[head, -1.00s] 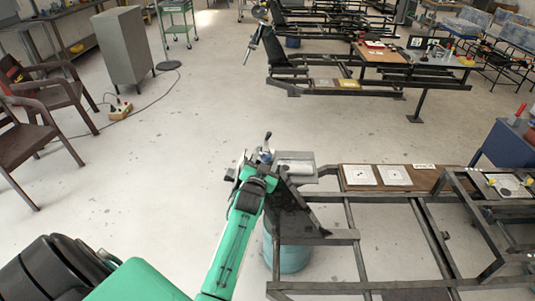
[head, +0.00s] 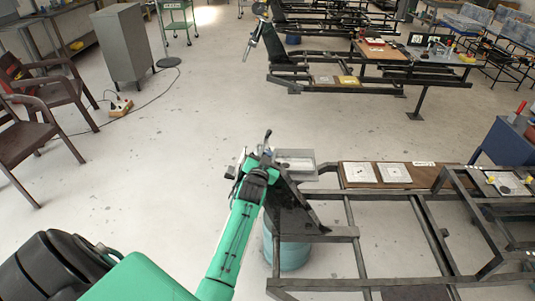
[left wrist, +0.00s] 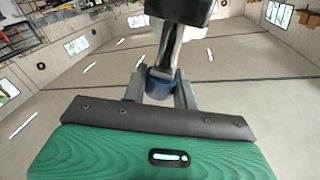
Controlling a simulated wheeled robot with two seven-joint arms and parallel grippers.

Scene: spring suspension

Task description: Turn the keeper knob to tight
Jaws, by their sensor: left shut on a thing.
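The blue keeper knob (left wrist: 162,84) sits between the two fingers of my left gripper (left wrist: 161,92) in the left wrist view. The fingers are shut on it, one on each side. A grey metal rod rises from the knob to a dark block (left wrist: 181,10) at the top of that view. In the head view my left gripper (head: 258,160) is at the upper end of the dark upright bracket (head: 290,208) of the near frame. There the gripper mostly hides the knob, and its markings cannot be read. My right gripper is not in view.
A grey tray (head: 296,161) is just right of my left gripper. A brown board (head: 412,174) with two white cards lies on the near frame. A blue-green drum (head: 292,252) stands under the frame. The floor to the left is open, with brown chairs (head: 35,135) farther left.

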